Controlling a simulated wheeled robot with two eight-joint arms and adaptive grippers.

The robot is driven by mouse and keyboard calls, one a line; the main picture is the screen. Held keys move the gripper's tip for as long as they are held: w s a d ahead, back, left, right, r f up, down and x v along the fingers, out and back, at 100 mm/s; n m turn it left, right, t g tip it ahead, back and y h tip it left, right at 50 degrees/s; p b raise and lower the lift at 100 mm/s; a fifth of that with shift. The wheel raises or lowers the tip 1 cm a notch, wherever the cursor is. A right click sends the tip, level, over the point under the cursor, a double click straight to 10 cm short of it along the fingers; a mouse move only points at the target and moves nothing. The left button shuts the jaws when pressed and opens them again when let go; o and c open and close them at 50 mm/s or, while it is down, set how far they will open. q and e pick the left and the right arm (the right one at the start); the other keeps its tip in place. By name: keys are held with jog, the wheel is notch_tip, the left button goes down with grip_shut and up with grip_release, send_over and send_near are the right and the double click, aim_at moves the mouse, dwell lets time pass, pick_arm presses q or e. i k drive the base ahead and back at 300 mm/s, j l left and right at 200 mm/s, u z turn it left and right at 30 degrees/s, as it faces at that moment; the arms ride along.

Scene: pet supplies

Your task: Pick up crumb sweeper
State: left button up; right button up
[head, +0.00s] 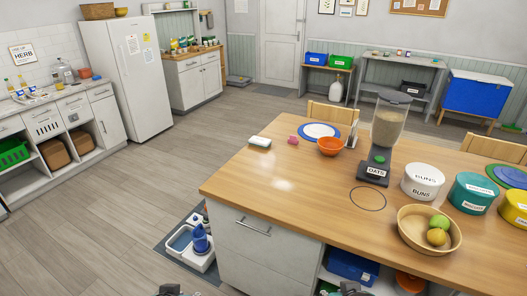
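No thing in the head view is clearly readable as a crumb sweeper. A small white block-like item with a greenish lower edge (260,142) lies near the left back edge of the wooden island top (285,185). A small pink item (293,140) lies just right of it. Either could be the sweeper; both are too small to tell. Dark tips of my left gripper (170,290) and my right gripper (352,289) show at the bottom edge, low and away from both items. Their fingers are mostly cut off.
An orange bowl (331,146), a blue-rimmed plate (320,131) and an oats dispenser (382,140) stand on the island. A buns tin (422,181) and fruit bowl (416,228) are at right. The left front of the top is clear. A floor tray (176,243) lies beside the island.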

aim_at(256, 141)
jog(key=i+j+z, duration=0.25)
jog(key=i+j, duration=0.25)
jog(key=i+j+z, duration=0.25)
jog(key=i+j, duration=0.25)
jog(key=j, duration=0.2)
